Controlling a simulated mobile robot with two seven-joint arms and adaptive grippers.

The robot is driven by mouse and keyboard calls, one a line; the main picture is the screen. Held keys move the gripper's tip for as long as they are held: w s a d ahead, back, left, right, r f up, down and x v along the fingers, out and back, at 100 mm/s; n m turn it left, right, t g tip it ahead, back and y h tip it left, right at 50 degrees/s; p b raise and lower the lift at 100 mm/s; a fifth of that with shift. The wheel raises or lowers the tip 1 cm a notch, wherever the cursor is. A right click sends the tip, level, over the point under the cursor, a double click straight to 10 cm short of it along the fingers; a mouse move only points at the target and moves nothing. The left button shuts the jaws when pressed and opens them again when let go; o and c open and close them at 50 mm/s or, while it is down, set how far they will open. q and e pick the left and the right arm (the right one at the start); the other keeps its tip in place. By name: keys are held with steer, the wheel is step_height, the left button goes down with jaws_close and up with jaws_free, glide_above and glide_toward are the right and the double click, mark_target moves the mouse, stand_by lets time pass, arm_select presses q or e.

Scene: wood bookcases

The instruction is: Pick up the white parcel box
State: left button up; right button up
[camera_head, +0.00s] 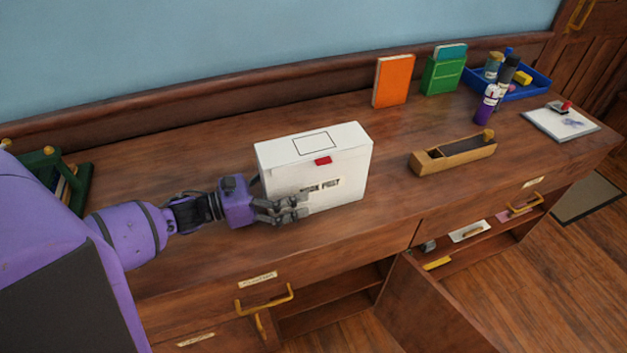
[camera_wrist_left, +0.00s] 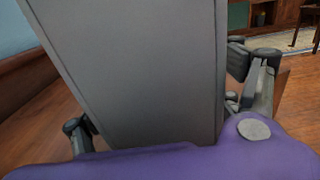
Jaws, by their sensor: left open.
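The white parcel box (camera_head: 345,165) stands upright on the wooden counter, with a red tab and dark lettering on its front. My left gripper (camera_head: 285,208) is at the box's lower left front, its fingers open and overlapping the front face. In the left wrist view the box's shaded side (camera_wrist_left: 145,75) fills the middle, and my left gripper (camera_wrist_left: 170,110) has its fingers on either side of it. I cannot tell whether the fingers touch the box. My right gripper is not in view.
A wooden tray (camera_head: 430,164) lies right of the box. An orange book (camera_head: 393,81), a green box (camera_head: 442,76) and a blue tray (camera_head: 527,90) stand behind. A green rack (camera_head: 45,168) is at left.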

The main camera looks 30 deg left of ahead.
arm_select(q)
steer(key=shift+w+d, duration=0.15)
steer(key=c, duration=1.3)
steer(key=shift+c, duration=1)
steer(key=shift+r, duration=0.1)
